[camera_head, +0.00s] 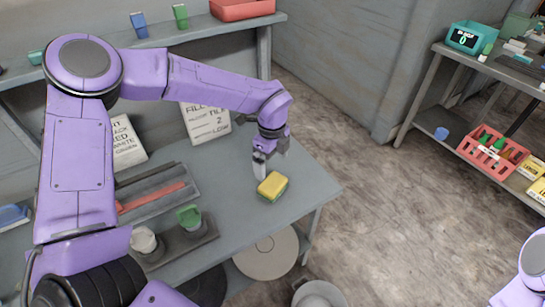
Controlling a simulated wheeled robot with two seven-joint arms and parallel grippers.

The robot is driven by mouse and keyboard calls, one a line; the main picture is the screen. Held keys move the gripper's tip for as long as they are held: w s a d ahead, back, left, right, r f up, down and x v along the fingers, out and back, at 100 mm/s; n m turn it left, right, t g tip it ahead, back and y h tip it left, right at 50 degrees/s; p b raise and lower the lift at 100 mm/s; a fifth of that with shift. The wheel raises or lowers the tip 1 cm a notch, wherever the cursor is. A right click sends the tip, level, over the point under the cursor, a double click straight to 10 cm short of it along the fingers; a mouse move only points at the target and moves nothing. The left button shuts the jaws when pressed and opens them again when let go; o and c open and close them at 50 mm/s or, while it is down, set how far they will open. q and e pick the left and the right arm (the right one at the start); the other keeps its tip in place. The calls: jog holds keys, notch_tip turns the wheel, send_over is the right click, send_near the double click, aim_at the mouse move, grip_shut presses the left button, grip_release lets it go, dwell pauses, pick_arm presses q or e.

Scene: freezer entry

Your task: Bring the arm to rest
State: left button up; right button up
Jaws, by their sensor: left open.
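My left arm (75,165) comes in from the left, purple, and bends over a grey bench. My left gripper (260,170) points down above the bench's right part, open.
The grey bench (310,185) also holds a tray with a red bar (152,197), a green-topped item (189,217) and propped signs (205,121). A shelf (205,30) runs above. A second rack (430,90) stands at the right. The floor (390,210) between is clear.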

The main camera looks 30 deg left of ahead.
pick_arm(q)
jog(key=shift+r, duration=1.7)
jog(key=shift+r, duration=0.1)
